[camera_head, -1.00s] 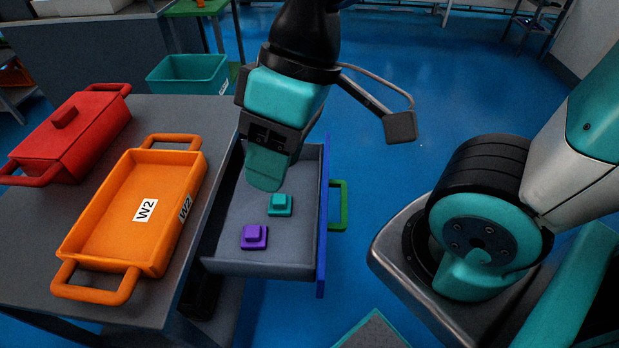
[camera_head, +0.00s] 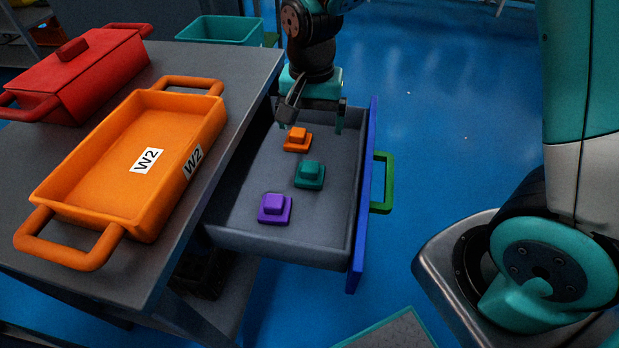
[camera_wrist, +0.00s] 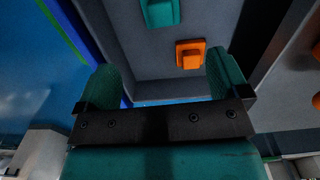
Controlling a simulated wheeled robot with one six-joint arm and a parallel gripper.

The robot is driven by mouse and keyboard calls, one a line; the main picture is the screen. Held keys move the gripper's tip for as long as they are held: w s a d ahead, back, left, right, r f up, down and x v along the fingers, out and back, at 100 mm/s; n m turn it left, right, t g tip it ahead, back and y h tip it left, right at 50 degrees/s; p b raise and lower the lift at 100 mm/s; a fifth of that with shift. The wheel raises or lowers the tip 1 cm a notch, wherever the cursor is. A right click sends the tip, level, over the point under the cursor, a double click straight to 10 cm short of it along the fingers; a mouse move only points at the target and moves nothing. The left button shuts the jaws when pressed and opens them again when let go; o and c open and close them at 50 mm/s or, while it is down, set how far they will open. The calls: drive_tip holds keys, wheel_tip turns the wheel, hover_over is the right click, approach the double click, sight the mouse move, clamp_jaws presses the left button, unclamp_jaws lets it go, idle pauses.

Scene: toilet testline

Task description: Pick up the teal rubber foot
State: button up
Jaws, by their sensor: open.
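The teal rubber foot (camera_head: 310,175) lies in the open drawer (camera_head: 240,230), between an orange foot (camera_head: 297,140) and a purple foot (camera_head: 274,209). In the wrist view the teal foot (camera_wrist: 160,12) is at the top edge, partly cut off, with the orange foot (camera_wrist: 190,54) nearer to my fingers. My gripper (camera_head: 312,122) is open and empty over the far end of the drawer, beyond the teal foot and close to the orange one. In the wrist view its two teal fingers (camera_wrist: 160,85) stand wide apart with nothing between them.
The drawer has a blue front (camera_head: 362,200) with a green handle (camera_head: 382,183). On the grey table to the left stand an orange tray marked W2 (camera_head: 110,150) and a red lidded box (camera_head: 80,72). A teal bin (camera_head: 220,30) is behind.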

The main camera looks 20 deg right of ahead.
sight(310, 166)
wheel_tip(310, 166, down, 12)
drive_tip(key=shift+a+f+b, duration=0.15)
drive_tip(key=shift+f+b, duration=0.1)
drive_tip(key=shift+b, duration=0.75)
drive_tip(key=c, duration=1)
drive_tip(key=shift+r, duration=0.1)
drive_tip(key=shift+c, duration=0.2)
